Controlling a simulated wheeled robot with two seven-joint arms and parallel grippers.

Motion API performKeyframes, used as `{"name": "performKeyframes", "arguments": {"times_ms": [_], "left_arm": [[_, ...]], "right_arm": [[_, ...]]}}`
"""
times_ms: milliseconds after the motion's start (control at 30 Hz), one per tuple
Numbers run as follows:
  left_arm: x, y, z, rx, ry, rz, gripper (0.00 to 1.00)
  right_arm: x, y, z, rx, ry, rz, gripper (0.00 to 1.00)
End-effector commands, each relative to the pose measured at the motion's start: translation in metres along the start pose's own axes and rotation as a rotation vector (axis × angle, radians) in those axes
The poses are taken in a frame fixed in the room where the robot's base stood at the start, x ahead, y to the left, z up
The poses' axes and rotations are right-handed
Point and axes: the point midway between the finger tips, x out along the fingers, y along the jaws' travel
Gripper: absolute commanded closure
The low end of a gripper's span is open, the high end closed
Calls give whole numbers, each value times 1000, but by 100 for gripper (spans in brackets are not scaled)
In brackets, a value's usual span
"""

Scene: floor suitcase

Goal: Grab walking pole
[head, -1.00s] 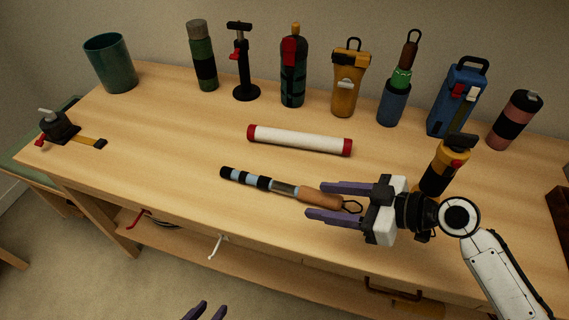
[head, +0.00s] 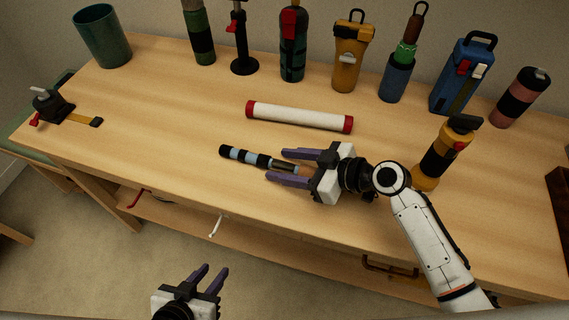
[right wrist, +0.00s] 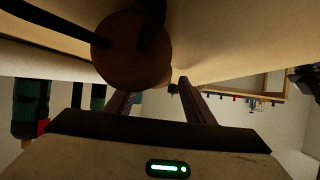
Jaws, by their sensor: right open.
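The walking pole (head: 240,156) lies on the table, with black and light-blue bands at its left end and a brown cork handle at its right. My right gripper (head: 276,165) is open, with its purple fingers on either side of the handle and pointing left along it. The gripper hides most of the handle. In the right wrist view the round brown handle end (right wrist: 132,58) is close up with a dark strap, in front of the open fingers. My left gripper (head: 214,270) is open and empty, low in front of the table.
A white tube with red caps (head: 298,117) lies behind the pole. A yellow-black flashlight-like item (head: 441,155) stands right of my right arm. Several bottles and a pump (head: 240,40) line the back. A small black clamp (head: 50,106) sits at the left.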

Motion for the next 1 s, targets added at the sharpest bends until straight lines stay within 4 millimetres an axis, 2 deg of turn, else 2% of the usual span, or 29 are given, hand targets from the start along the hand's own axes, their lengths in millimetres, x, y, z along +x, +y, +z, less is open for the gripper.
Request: {"name": "performKeyframes", "arguments": {"times_ms": [267,533,1000], "left_arm": [[2,-1,-8,3,14,-1,69],[1,-1,-7,3,12,-1,69],[0,0,-2,1,4,-1,69]], "right_arm": [[3,0,1,0,-1,0,53],[3,0,1,0,-1,0,99],[3,-1,1,1,-2,-3,100]]}}
